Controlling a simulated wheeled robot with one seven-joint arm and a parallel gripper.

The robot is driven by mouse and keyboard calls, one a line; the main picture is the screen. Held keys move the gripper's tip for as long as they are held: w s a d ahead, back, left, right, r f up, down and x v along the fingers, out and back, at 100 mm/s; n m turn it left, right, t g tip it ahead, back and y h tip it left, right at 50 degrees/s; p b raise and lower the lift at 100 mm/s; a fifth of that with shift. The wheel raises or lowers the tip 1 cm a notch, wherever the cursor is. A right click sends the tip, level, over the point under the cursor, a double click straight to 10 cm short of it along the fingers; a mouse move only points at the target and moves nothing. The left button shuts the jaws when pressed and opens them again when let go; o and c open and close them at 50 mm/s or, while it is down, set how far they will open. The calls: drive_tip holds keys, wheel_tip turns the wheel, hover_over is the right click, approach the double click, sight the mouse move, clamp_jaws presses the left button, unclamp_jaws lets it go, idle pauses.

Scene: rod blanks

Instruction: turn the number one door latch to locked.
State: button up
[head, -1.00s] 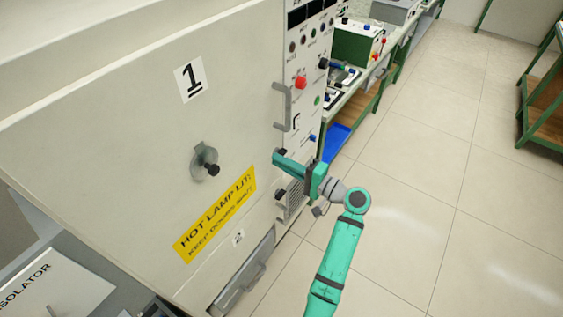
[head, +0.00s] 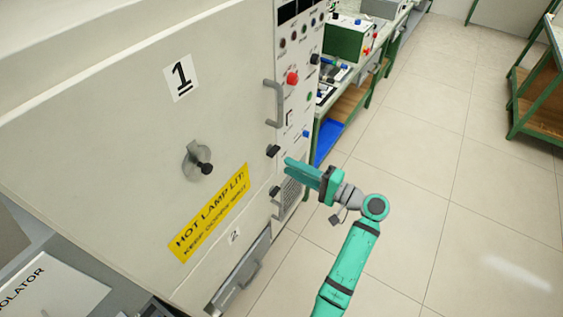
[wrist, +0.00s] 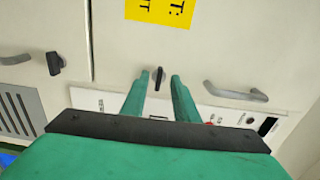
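The number one door (head: 120,130) is a pale cabinet door with a "1" label (head: 181,77). Its black latch knob (head: 273,151) sits at the door's right edge, below the grey handle (head: 276,103). In the wrist view, turned over, this latch (wrist: 157,79) appears upright between my fingertips. My teal gripper (head: 289,165) is open and empty, its tips just right of the latch and seemingly a little short of it. I cannot tell whether the latch stands at locked. A second black latch (head: 275,191) sits lower, by the number two door; it also shows in the wrist view (wrist: 54,63).
A round knob with a grey plate (head: 205,167) sticks out of the door above a yellow warning label (head: 209,212). A control panel (head: 297,95) with buttons stands right of the door. Benches line the back; the tiled floor (head: 420,200) at right is clear.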

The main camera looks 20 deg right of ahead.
drive_tip(key=shift+v, duration=1.9)
drive_tip(key=shift+d, duration=0.15)
drive_tip(key=s+a+f+m+h, duration=0.1)
drive_tip(key=a+f+h, duration=0.25)
drive_tip(key=f, duration=0.45)
drive_tip(key=s+a+f+m+h, duration=0.1)
drive_tip(key=s+a+f+h, duration=0.1)
drive_tip(key=a+f, duration=0.45)
drive_tip(key=s+a+f+g+h, duration=0.2)
drive_tip(key=s+a+f+h, duration=0.2)
drive_tip(key=s+f, duration=0.65)
drive_tip(key=s+a+r+n+h, duration=0.1)
drive_tip(key=s+a+n, duration=0.1)
drive_tip(key=s, duration=0.4)
drive_tip(key=s+a+r+n+h, duration=0.1)
drive_tip(key=s+a+n+h, duration=0.15)
drive_tip(key=s, duration=0.25)
drive_tip(key=s+a+r+n+t+y, duration=0.1)
drive_tip(key=s+a+r+n, duration=0.2)
drive_tip(key=r, duration=0.4)
drive_tip(key=s+a+r+n+t+y, duration=0.1)
drive_tip(key=s+a+r+n+t, duration=0.1)
drive_tip(key=s+r, duration=0.6)
drive_tip(key=a+n, duration=0.1)
drive_tip(key=n, duration=0.1)
drive_tip(key=shift+n, duration=0.35)
